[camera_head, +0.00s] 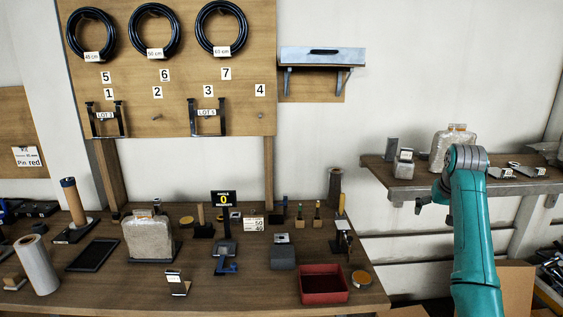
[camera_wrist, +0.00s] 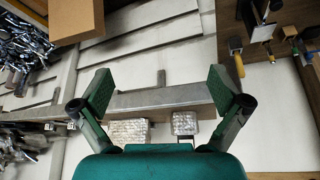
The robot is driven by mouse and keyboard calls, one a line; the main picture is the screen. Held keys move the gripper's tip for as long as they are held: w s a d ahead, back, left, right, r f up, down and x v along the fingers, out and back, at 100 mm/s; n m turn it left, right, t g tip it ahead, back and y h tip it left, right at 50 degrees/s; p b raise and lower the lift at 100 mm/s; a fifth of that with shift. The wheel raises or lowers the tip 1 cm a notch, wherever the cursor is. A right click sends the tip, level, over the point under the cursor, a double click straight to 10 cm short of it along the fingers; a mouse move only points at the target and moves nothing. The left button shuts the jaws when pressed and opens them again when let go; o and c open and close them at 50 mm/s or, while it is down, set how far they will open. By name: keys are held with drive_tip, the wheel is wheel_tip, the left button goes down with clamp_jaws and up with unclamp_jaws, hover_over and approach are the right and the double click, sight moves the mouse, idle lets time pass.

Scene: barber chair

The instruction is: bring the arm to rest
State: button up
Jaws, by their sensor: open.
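My teal arm (camera_head: 470,230) rises at the right of the head view, in front of the right wall shelf. Its grey joint (camera_head: 466,158) overlaps the shelf. My gripper (camera_wrist: 160,88) shows in the wrist view with its two fingers wide apart and nothing between the pads. In that view the edge of a grey ledge and a pale wall lie beyond the fingers. In the head view the gripper is mostly hidden behind the arm, so its distance to the shelf is hard to tell.
A cardboard box (camera_wrist: 75,18) and loose metal parts show in the wrist view.

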drive_tip(key=s+a+f+t, duration=0.1)
drive_tip(key=s+a+f, duration=0.15)
drive_tip(key=f, duration=0.65)
drive_tip(key=s+a+f, duration=0.1)
drive_tip(key=a+f, duration=0.2)
drive_tip(key=f, duration=0.5)
drive_tip(key=s+a+f+t, duration=0.1)
drive_tip(key=s+a+f, duration=0.1)
drive_tip(key=f, duration=0.7)
drive_tip(key=s+a+f+n+t, duration=0.1)
drive_tip(key=s+a+f, duration=0.4)
drive_tip(key=s+f, duration=0.35)
drive_tip(key=s+a+f+n+t, duration=0.1)
drive_tip(key=s+a+f, duration=0.3)
drive_tip(key=s+f, duration=0.45)
drive_tip(key=s+a+r+t, duration=0.1)
drive_tip(key=s+a, duration=0.2)
drive_tip(key=s, duration=0.9)
drive_tip(key=s+a+r+t, duration=0.15)
drive_tip(key=s+a, duration=0.25)
drive_tip(key=s, duration=0.9)
drive_tip(key=s+a+r+n+t+y, duration=0.1)
drive_tip(key=s+a+r+t, duration=0.2)
drive_tip(key=s+r, duration=1.4)
drive_tip(key=s, duration=0.3)
drive_tip(key=shift+r+n+y, duration=0.3)
drive_tip(key=shift+r+y, duration=0.1)
